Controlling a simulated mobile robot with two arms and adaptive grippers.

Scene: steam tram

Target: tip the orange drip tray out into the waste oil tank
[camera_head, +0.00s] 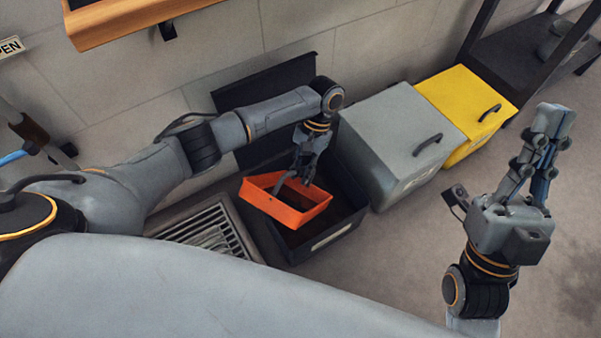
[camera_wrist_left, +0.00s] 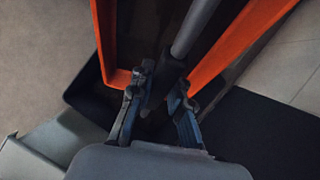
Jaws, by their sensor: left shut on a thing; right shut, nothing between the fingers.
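The orange drip tray (camera_head: 286,213) hangs over an open black bin (camera_head: 340,234), tilted a little, and covers part of its opening. The bin looks like the waste oil tank, but its label is too small to read. My left gripper (camera_head: 303,174) is shut on the tray at a grey bar, which shows between the fingers (camera_wrist_left: 160,84) in the left wrist view. The orange walls (camera_wrist_left: 232,45) rise on both sides there. What the tray holds is too dark to tell. My right gripper (camera_head: 553,118) is shut and empty, pointing up at the right, away from the bins.
The black bin's lid (camera_head: 270,84) stands raised against the wall. A closed grey bin (camera_head: 385,140) and a closed yellow bin (camera_head: 465,103) stand to its right. A floor grate (camera_head: 208,232) lies to its left. A wooden ledge (camera_head: 130,22) juts out above. The floor at right is clear.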

